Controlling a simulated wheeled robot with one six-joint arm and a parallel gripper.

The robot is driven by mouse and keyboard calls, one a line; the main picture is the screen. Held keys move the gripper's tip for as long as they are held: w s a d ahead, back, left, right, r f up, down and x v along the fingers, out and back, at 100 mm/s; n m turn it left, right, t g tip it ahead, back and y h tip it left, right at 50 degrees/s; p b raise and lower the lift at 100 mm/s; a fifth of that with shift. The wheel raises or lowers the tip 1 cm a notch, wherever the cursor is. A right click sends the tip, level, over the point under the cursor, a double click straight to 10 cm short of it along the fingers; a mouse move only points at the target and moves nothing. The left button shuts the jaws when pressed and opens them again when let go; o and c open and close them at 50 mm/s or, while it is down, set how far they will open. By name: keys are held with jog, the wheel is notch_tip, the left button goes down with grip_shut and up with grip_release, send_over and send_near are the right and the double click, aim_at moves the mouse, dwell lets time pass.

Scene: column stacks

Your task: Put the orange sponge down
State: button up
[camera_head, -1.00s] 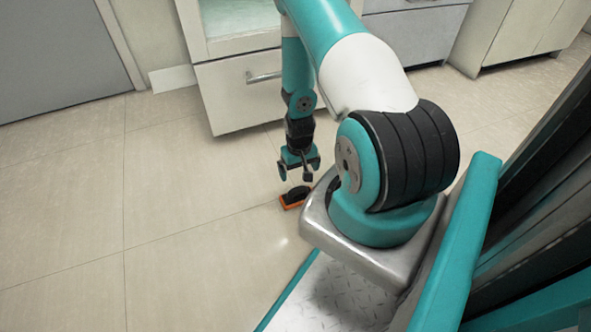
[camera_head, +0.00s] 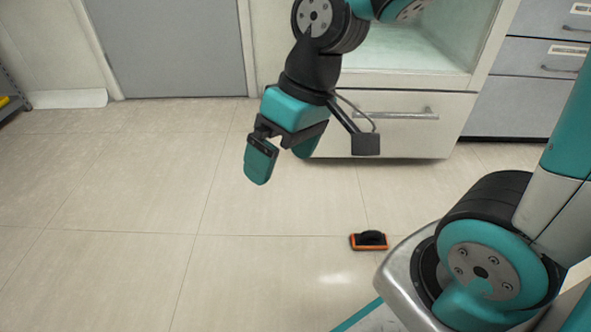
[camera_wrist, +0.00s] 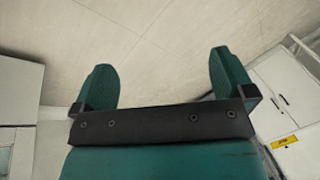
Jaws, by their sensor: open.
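The orange sponge (camera_head: 369,241), with a black top, lies on the tiled floor just left of my base in the head view. My gripper (camera_head: 281,163) is open and empty, raised above the floor, to the left of the sponge in the picture and apart from it. In the wrist view my gripper (camera_wrist: 163,85) shows its two teal fingers spread wide with only floor between them. The sponge is not in the wrist view.
A white cabinet (camera_head: 400,136) with a bar-handled drawer stands behind my gripper. Grey drawers (camera_head: 516,100) stand to its right, and a grey door (camera_head: 178,45) is at the back left. The floor (camera_head: 120,215) on the left is clear.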

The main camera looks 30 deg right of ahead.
jog(key=s+a+r+n, duration=0.2)
jog(key=s+r, duration=0.1)
jog(key=s, duration=0.4)
jog(key=shift+s+a+r+g, duration=0.2)
jog(key=shift+s+g, duration=0.05)
jog(key=shift+g, duration=0.05)
